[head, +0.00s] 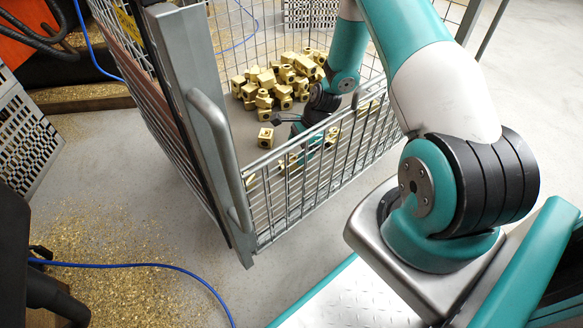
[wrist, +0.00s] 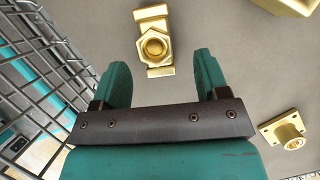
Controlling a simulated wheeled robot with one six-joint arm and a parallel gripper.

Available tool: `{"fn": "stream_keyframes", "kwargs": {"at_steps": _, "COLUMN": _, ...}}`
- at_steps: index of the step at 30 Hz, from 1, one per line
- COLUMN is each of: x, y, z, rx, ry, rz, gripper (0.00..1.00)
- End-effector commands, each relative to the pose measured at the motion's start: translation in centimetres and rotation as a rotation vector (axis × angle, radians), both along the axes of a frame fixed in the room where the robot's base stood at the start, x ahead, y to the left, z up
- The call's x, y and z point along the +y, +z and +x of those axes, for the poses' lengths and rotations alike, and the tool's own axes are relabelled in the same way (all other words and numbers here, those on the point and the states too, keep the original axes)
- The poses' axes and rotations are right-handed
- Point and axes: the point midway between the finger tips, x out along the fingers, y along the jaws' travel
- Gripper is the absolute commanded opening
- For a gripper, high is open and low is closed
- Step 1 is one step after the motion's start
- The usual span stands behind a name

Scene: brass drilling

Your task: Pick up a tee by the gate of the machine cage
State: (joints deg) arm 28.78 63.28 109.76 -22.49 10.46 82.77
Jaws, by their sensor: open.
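My gripper (wrist: 160,65) is open and empty, its two teal fingers spread apart. A brass tee (wrist: 153,40) with a hexagonal end facing the camera lies on the grey floor just beyond the fingertips, roughly in line with the gap between them. The tips appear apart from it. In the head view my arm reaches over the cage's front mesh, and my gripper is partly hidden behind the wires. A single brass tee (head: 265,138) lies there on the cage floor, left of my gripper and apart from the pile. The gate (head: 210,150) has a grey upright and handle.
A pile of brass tees (head: 272,85) lies farther inside the cage. In the wrist view, another brass piece (wrist: 284,130) lies at right, and part of one (wrist: 290,4) shows at top right. Cage mesh (wrist: 40,70) stands close at left. A blue cable (head: 130,265) crosses the floor outside.

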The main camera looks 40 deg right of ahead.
Motion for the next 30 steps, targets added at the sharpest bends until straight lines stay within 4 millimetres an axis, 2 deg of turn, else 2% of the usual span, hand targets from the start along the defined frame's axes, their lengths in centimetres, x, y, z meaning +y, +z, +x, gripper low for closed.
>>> {"fn": "stream_keyframes", "kwargs": {"at_steps": 9, "x": 2.1, "y": -4.1, "z": 0.3, "rx": 0.001, "ry": 0.003, "rz": 0.000, "gripper": 0.68}}
{"fn": "stream_keyframes", "kwargs": {"at_steps": 18, "x": 2.3, "y": -4.3, "z": 0.4, "rx": 0.001, "ry": 0.001, "rz": 0.000, "gripper": 0.68}}
{"fn": "stream_keyframes", "kwargs": {"at_steps": 27, "x": 2.3, "y": -4.3, "z": 0.4, "rx": 0.001, "ry": 0.001, "rz": 0.000, "gripper": 0.00}}
{"fn": "stream_keyframes", "kwargs": {"at_steps": 30, "x": 2.3, "y": -4.2, "z": 0.4, "rx": -0.001, "ry": 0.001, "rz": 0.001, "gripper": 0.00}}
